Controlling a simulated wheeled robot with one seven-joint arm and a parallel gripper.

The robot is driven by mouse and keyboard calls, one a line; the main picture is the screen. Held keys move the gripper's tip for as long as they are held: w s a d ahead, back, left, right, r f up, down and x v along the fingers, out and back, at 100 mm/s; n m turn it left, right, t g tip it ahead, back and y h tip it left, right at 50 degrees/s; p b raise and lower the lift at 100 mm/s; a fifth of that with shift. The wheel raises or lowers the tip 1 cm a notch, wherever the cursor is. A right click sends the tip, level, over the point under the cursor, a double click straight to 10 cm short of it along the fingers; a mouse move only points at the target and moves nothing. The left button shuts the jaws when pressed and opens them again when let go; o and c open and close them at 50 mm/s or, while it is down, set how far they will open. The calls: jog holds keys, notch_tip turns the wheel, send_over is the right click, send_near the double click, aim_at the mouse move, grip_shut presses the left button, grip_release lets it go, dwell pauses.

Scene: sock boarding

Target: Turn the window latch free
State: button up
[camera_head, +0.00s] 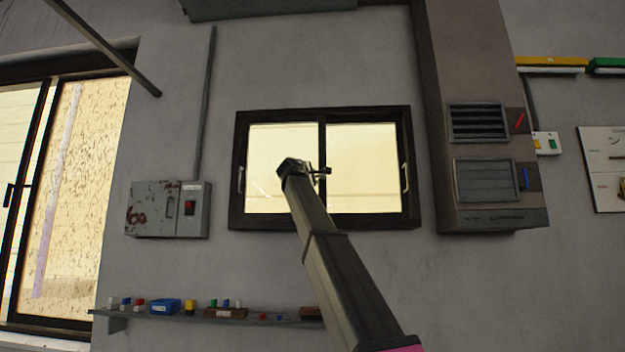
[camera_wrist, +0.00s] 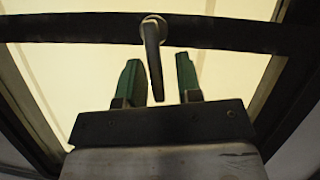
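The window (camera_head: 368,165) has a dark frame and two pale panes, set in the grey wall. The window latch (camera_wrist: 153,55) is a dark lever on a round pivot on the middle bar; in the wrist view it hangs from the bar towards my gripper. My gripper (camera_wrist: 157,80) has two green-faced fingers, open, one on each side of the lever. A gap shows on both sides, so I see no clear contact. In the head view the latch (camera_head: 322,170) shows just right of my arm's end, which hides part of the middle bar.
A grey switch box (camera_head: 168,209) hangs left of the window. A brown column with vents (camera_head: 485,180) stands out to the right. A shelf (camera_head: 180,316) with several small items runs below. A larger window (camera_head: 75,180) is at far left.

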grip_shut()
jog(key=shift+r+m+g, duration=0.3)
jog(key=shift+m, duration=0.3)
jog(key=shift+r+m, duration=0.15)
jog(key=shift+m, duration=0.45)
jog(key=shift+o, duration=1.2)
grip_release()
jog(key=v, duration=1.1)
jog(key=shift+r, duration=0.25)
